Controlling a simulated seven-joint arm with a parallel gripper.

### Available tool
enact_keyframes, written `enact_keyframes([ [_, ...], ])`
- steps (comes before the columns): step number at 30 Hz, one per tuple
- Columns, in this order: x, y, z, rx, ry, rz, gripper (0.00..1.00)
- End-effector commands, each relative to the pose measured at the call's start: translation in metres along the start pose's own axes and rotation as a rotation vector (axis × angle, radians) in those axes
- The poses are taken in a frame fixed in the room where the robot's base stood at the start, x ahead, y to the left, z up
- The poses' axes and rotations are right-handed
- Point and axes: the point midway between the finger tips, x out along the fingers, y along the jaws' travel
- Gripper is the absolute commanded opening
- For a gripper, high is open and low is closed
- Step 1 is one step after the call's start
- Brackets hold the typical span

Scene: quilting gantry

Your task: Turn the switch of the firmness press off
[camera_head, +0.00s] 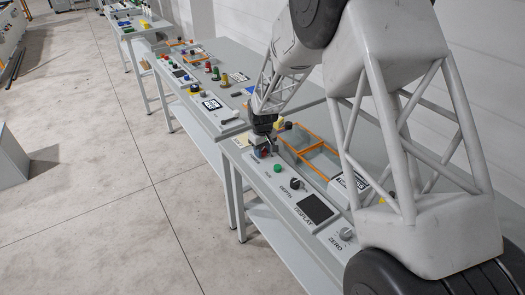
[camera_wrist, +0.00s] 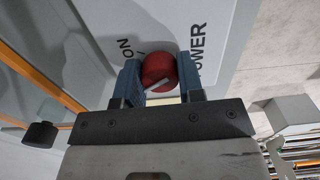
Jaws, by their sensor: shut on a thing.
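The switch of the firmness press is a round red knob (camera_wrist: 158,70) with a pale pointer bar on its face. In the wrist view it sits on a light grey panel between the printed words "ON" and "POWER". My gripper (camera_wrist: 160,85) has its two blue fingers on either side of the knob, shut on it. The pointer bar lies slanted in that view. In the head view my gripper (camera_head: 264,150) is low over the far end of the near grey panel, and a bit of red shows between its fingers.
On the same panel are a green button (camera_head: 278,168), a black knob (camera_head: 295,184), a dark display (camera_head: 316,207) and a ZERO knob (camera_head: 346,234). An orange frame (camera_head: 308,150) lies to the right of my gripper. Another bench (camera_head: 222,112) with several controls stands beyond.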

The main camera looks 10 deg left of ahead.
Motion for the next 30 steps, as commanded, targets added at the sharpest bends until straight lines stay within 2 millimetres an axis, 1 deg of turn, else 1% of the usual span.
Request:
enact_keyframes([
  [5, -0.002, 0.0, -0.001, 0.0, 0.004, 0.001, 0.12],
  [6, -0.002, 0.0, -0.001, 0.0, 0.004, 0.001, 0.4],
  [10, -0.002, 0.0, -0.001, 0.001, 0.002, 0.001, 0.6],
  [18, -0.001, 0.0, 0.0, 0.001, 0.001, 0.0, 0.61],
  [22, -0.004, 0.0, 0.0, 0.001, 0.001, 0.001, 0.61],
  [26, -0.012, 0.0, -0.001, 0.001, 0.002, 0.001, 0.61],
  [30, -0.026, 0.0, -0.001, 0.001, 0.002, 0.001, 0.61],
])
